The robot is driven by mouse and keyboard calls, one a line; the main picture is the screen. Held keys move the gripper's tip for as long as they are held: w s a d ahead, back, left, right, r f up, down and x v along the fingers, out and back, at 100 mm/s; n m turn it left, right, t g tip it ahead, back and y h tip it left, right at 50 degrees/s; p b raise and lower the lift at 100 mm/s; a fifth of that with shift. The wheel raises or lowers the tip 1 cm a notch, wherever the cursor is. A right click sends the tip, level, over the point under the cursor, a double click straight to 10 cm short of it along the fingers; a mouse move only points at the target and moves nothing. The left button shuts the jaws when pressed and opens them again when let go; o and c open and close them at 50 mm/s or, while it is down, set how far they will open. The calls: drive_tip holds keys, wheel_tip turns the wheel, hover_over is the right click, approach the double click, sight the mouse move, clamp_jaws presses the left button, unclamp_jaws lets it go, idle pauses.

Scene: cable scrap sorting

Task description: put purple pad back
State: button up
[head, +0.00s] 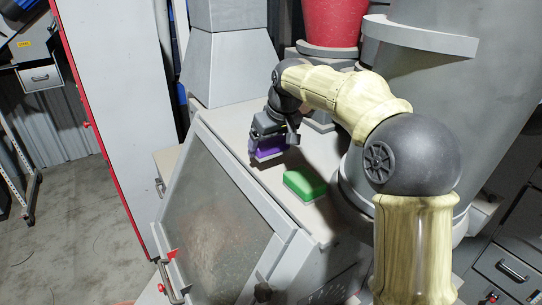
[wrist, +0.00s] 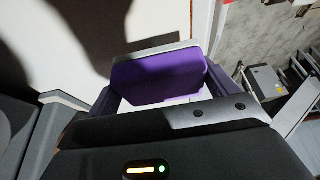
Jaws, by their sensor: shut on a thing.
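The purple pad (head: 268,148) is a block with a purple body. It is between the fingers of my gripper (head: 268,152), over the beige top of the grey cabinet. In the wrist view the purple pad (wrist: 158,78) shows a purple face with a pale grey edge, held between the two fingers of my gripper (wrist: 160,92). A dark shadow lies on the surface below it. I cannot tell whether the pad touches the surface or hangs just above it.
A green pad (head: 305,184) lies on the cabinet top (head: 252,185), right of my gripper and nearer the camera. A sloped window (head: 215,215) drops away at the front. A red container (head: 334,22) and a large grey cylinder (head: 450,80) stand behind.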

sight(271, 156)
drive_tip(key=shift+f+p, duration=0.65)
drive_tip(key=shift+f, duration=1.4)
drive_tip(key=shift+f, duration=0.15)
drive_tip(key=o, duration=0.8)
drive_tip(key=shift+c, duration=0.2)
drive_tip(key=b+v, duration=0.3)
drive_tip(key=v, duration=0.9)
